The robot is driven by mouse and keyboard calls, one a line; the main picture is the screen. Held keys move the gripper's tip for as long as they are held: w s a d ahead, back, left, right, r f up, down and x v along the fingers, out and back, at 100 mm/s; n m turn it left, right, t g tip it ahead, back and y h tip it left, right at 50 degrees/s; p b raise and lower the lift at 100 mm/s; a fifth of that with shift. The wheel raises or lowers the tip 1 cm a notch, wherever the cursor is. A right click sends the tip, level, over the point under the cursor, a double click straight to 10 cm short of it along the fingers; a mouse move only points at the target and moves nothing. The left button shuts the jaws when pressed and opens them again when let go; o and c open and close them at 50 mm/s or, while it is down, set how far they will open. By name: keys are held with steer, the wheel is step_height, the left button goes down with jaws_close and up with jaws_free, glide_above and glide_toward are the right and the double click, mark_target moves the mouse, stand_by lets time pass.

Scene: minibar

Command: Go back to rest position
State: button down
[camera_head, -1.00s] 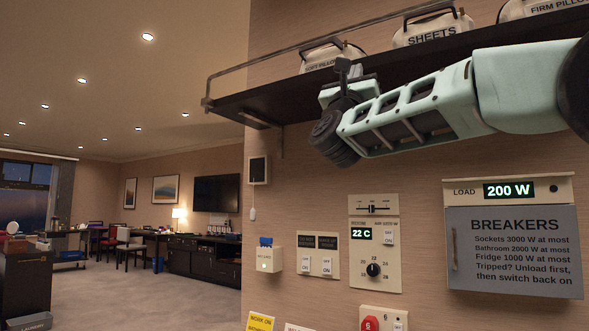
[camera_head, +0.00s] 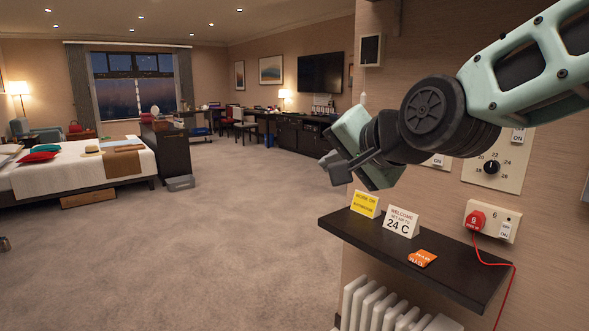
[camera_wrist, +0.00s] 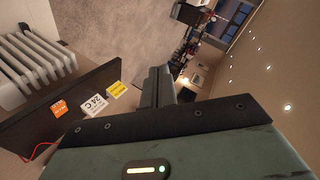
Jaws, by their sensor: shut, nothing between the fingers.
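My gripper (camera_head: 338,166) is in front of the wall at the right of the head view, above the left end of a dark wall shelf (camera_head: 440,265). It is shut and holds nothing. In the wrist view its fingers (camera_wrist: 158,86) are together, pointing out toward the room. My green arm reaches in from the upper right and hides part of the wall controls.
On the shelf are a yellow card (camera_head: 365,204), a white "24 C" card (camera_head: 402,222) and an orange card (camera_head: 422,258). A white radiator (camera_head: 375,306) is below. A red plug (camera_head: 474,220) with a cord is on the wall. A bed (camera_head: 85,168) stands left; the carpet (camera_head: 240,215) between is clear.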

steer(key=s+d+f+n+g+h+p, duration=0.1)
steer(key=s+d+f+n+g+h, duration=0.1)
steer(key=s, duration=0.7)
steer(key=s+d+f+n+g+h+p, duration=0.1)
steer(key=s+d+f+n+g, duration=0.2)
steer(key=s+f+n+g, duration=0.2)
steer(key=s+d+f+n+g+h+p, duration=0.1)
steer(key=s+d+f+n+g+h, duration=0.1)
steer(key=s+f+n, duration=0.4)
steer(key=s+d+f+g, duration=0.1)
steer(key=s+f+g, duration=0.1)
steer(key=s+f, duration=0.2)
steer(key=shift+s+f+h, duration=0.25)
steer(key=shift+s+h, duration=0.05)
steer(key=shift+s, duration=1.05)
